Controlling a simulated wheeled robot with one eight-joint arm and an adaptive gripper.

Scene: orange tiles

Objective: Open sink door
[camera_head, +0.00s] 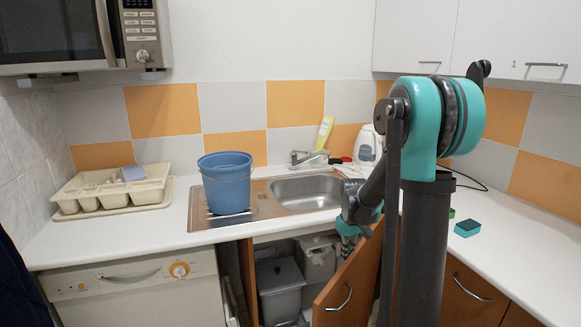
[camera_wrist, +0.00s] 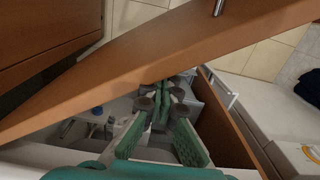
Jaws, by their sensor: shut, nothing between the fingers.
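The sink door (camera_head: 345,286) is a wooden panel standing partly open below the sink, with a metal handle (camera_head: 342,298) on its front. In the wrist view the door (camera_wrist: 110,75) runs diagonally across, with its handle (camera_wrist: 218,8) on the far side. My gripper (camera_wrist: 163,92) is shut and empty, with green fingers on the cabinet side of the door, close to its inner face. I cannot tell whether they touch it. In the head view my wrist reaches down at the counter edge, and the door hides the fingers.
Inside the cabinet are a grey bin (camera_head: 280,285) and a white container (camera_head: 317,258). A blue bucket (camera_head: 226,183) stands on the drainer beside the sink basin (camera_head: 305,192). A dishwasher (camera_head: 135,290) is at left. A green sponge (camera_head: 467,228) lies on the right counter.

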